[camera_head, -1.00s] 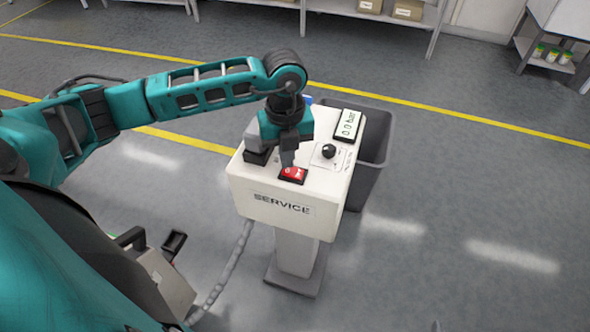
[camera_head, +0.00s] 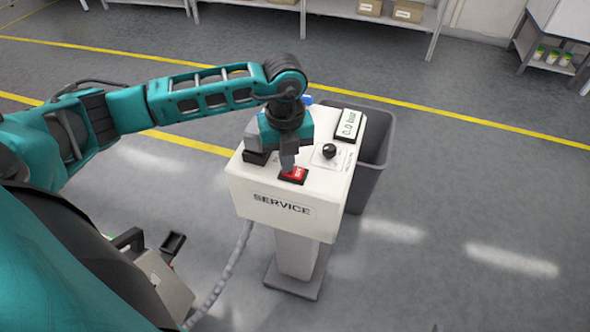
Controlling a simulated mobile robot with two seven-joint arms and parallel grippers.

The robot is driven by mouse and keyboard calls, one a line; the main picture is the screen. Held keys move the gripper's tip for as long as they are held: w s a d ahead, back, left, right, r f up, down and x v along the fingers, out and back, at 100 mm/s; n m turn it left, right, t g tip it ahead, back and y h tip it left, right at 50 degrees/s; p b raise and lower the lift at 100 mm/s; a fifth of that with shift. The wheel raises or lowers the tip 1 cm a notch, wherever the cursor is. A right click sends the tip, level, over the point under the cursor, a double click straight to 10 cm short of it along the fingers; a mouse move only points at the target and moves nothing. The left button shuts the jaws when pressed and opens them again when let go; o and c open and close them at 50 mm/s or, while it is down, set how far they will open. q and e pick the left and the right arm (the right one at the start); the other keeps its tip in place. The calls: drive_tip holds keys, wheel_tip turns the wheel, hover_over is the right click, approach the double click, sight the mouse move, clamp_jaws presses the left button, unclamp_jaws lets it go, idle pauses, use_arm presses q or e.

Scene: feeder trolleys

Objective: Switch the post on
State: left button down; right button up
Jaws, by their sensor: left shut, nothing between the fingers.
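The white service post (camera_head: 248,196) stands in the middle of the view on a grey foot, with "SERVICE" on its front. On its top is a red rocker switch (camera_head: 297,174) in a black frame. A display (camera_head: 348,124) reads "0.0 bar", and a black knob (camera_head: 329,151) sits beside it. My left gripper (camera_head: 288,168) points down with its fingers shut and empty. Its tips are at the left part of the red switch and hide some of it; I cannot tell if they touch it. My right gripper is not in view.
A grey bin (camera_head: 372,160) stands close behind and to the right of the post. A hose (camera_head: 232,262) runs down at the post's left. Shelves with boxes (camera_head: 408,11) line the back. The floor at the right is clear.

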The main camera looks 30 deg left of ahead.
use_arm(q)
drive_tip(key=shift+s, duration=0.1)
drive_tip(key=shift+r+p, duration=2.7)
drive_tip(key=shift+r, duration=0.75)
